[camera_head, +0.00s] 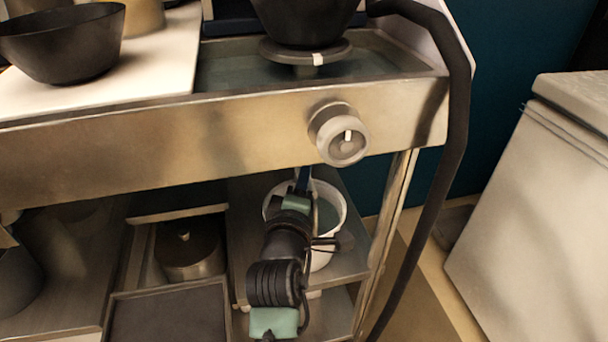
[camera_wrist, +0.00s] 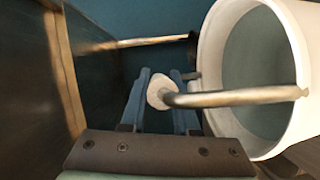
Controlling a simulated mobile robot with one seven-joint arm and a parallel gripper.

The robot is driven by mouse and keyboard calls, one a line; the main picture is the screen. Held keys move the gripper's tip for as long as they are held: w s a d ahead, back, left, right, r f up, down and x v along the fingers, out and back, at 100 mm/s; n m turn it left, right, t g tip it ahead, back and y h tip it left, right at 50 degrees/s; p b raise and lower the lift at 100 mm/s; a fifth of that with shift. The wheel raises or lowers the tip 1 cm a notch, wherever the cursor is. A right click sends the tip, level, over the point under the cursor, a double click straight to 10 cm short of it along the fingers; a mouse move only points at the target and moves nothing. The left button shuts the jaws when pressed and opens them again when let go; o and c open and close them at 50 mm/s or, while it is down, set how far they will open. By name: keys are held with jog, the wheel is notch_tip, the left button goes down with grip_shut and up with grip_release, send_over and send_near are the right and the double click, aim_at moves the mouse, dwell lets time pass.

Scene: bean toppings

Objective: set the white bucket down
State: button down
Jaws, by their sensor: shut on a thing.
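The white bucket (camera_head: 327,253) is inside the cart, at the lower shelf below the steel front panel. My arm covers part of it in the head view. In the wrist view the bucket (camera_wrist: 290,125) fills the right side, with its open mouth and grey inside showing. My gripper (camera_wrist: 162,88) has its two blue fingers on either side of the pale grip on the bucket's metal handle (camera_wrist: 235,97). It is shut on the handle. My gripper (camera_head: 303,180) also shows in the head view. Whether the bucket's base touches the shelf is hidden.
The steel cart panel (camera_head: 230,143) with a round knob (camera_head: 339,134) is above my arm. A lidded metal pot (camera_head: 189,250) stands left of the bucket. A cart post (camera_head: 392,215) and a black hose (camera_head: 447,165) are at the right. A black bowl (camera_head: 65,45) sits on top.

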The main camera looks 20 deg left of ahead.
jog(key=shift+r, duration=0.35)
jog(key=c, duration=0.9)
grip_release()
jog(key=shift+f, duration=0.4)
jog(key=shift+o, duration=1.2)
jog(key=shift+r, duration=0.15)
jog(key=f+p+v, duration=0.1)
jog(key=p+v, duration=0.2)
jog(key=v, duration=0.9)
jog(key=shift+r, duration=0.4)
jog(key=shift+s, duration=0.1)
